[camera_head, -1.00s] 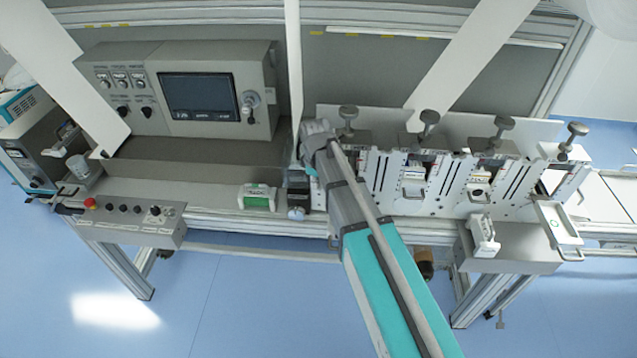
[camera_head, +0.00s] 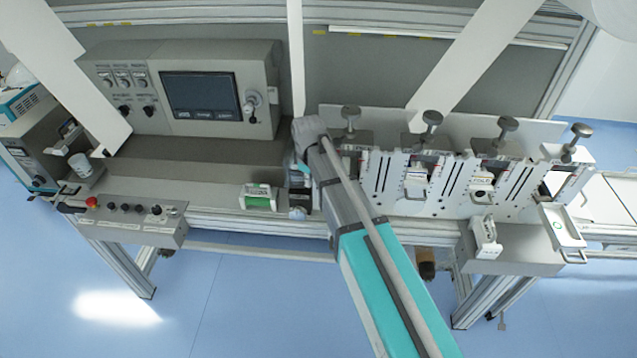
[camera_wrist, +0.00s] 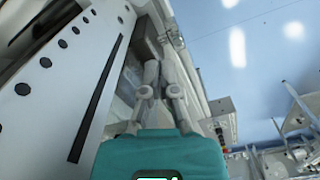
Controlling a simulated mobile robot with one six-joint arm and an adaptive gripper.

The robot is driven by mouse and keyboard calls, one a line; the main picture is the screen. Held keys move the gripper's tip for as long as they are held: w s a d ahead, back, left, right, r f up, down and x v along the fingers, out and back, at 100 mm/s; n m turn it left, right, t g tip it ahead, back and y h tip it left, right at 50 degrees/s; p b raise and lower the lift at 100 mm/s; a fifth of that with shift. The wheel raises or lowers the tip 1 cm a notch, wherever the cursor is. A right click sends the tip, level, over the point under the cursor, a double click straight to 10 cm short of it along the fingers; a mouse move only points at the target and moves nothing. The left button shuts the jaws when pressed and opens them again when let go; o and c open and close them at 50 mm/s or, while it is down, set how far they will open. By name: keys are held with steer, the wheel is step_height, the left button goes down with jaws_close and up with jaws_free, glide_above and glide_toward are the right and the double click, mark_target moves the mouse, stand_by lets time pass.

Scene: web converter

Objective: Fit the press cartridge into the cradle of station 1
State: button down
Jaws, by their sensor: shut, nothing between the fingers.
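A row of white stations with grey knobs stands at the right; the leftmost station (camera_head: 372,170) is partly covered by my arm, so its cradle is hidden. White blocks sit in the second station (camera_head: 415,184) and third station (camera_head: 481,188). A white handled piece (camera_head: 485,238), possibly the press cartridge, stands on the grey shelf (camera_head: 530,252) below the stations. My gripper (camera_wrist: 158,66) is shut and empty in the wrist view, beside a white slotted plate (camera_wrist: 62,75). In the head view its fingers are hidden or too small to tell.
A green-and-white box (camera_head: 258,197) sits on the ledge left of my arm. A control panel (camera_head: 190,90) stands behind it. A white tray (camera_head: 563,228) is at the shelf's right. A button box (camera_head: 130,220) with a red button is at the left.

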step_height(320, 180, up, 10)
steer(key=p, duration=0.9)
steer(key=shift+s+d, duration=0.1)
steer(key=shift+d, duration=0.05)
stand_by(0.5)
steer(key=s+d+m, duration=0.1)
steer(key=d+m, duration=0.1)
steer(key=d, duration=0.2)
steer(key=s+d+m, duration=0.2)
steer(key=d, duration=0.2)
steer(key=s+d+m, duration=0.2)
steer(key=d, duration=0.2)
steer(key=shift+s+d, duration=0.1)
steer(key=shift+d, duration=0.3)
steer(key=s+d+m, duration=0.7)
steer(key=s+d, duration=0.1)
steer(key=d, duration=0.3)
step_height(320, 180, down, 16)
steer(key=s+b, duration=0.1)
steer(key=b, duration=1.5)
steer(key=shift+s+a, duration=0.15)
steer(key=shift+s, duration=0.25)
